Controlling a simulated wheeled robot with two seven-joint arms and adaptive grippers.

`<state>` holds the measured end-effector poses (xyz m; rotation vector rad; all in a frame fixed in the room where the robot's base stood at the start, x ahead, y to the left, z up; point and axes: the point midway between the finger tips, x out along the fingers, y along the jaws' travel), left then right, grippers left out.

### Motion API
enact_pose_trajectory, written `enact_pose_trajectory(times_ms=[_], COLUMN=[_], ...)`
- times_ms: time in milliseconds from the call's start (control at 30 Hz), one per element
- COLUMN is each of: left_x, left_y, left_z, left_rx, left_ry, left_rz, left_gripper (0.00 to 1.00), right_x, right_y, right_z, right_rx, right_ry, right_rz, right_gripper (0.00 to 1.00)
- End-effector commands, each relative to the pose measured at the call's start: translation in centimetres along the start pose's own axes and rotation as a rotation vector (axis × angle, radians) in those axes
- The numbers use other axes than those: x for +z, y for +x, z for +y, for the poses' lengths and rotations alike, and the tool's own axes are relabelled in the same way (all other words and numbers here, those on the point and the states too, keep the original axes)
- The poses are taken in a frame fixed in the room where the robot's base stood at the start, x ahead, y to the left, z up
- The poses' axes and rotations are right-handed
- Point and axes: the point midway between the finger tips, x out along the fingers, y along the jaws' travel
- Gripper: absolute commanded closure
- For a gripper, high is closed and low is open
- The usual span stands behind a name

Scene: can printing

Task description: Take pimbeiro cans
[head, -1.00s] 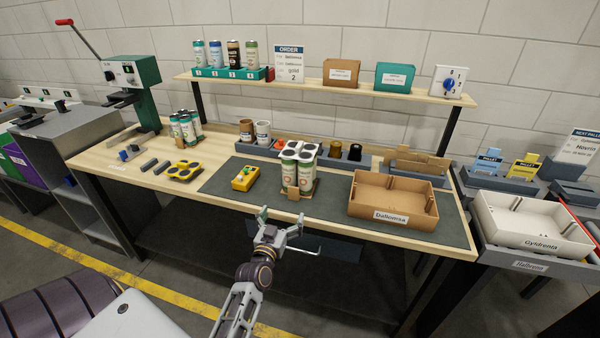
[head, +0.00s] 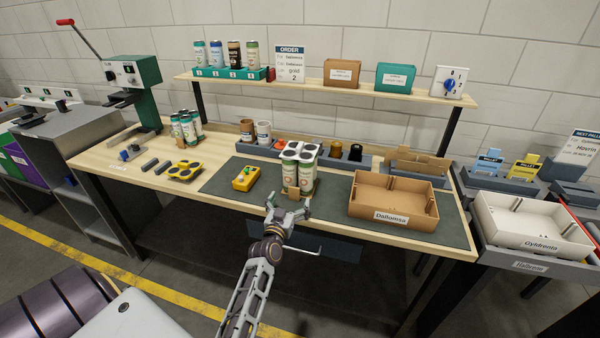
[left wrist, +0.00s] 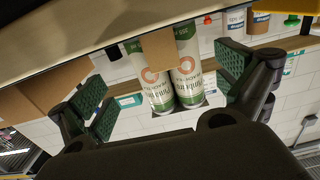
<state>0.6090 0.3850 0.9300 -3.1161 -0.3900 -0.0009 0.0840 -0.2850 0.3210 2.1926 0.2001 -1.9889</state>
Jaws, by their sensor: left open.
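A pack of white and green cans (head: 307,180) with a brown cardboard carrier (head: 293,195) stands upright on the dark mat, near the table's front edge. My left gripper (head: 288,208) is open and empty just in front of this pack, at about the table edge. In the left wrist view, the cans (left wrist: 187,80) and the carrier (left wrist: 159,50) appear upside down between the spread green-padded fingers (left wrist: 165,85), not gripped. A second pack of similar cans (head: 186,127) stands at the back left of the table. My right gripper is not in view.
An open brown box (head: 393,216) sits right of the pack, and a yellow device (head: 245,179) sits left. Behind are holders with small cups (head: 264,131). A shelf (head: 300,87) above carries sample cans and an order sign (head: 289,64). Free mat lies around the pack.

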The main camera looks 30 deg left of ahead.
Motion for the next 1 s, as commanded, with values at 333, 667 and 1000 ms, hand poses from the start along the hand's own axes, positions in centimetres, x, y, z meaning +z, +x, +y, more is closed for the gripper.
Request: enact_pose_trajectory(times_ms=[333, 667, 1000], left_x=[0.0, 0.0, -0.1], left_y=[0.9, 1.1, 3.5], left_z=[0.0, 0.0, -0.4], left_rx=[0.000, 0.000, 0.001], left_ry=[-0.001, -0.001, -0.001], left_rz=[-0.001, -0.001, 0.000], left_gripper=[0.00, 0.00, 0.00], right_x=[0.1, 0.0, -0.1], right_y=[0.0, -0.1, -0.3], right_z=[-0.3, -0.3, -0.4], right_rx=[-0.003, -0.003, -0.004], right_ry=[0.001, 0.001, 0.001], right_rz=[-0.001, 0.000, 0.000], right_gripper=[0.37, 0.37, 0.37])
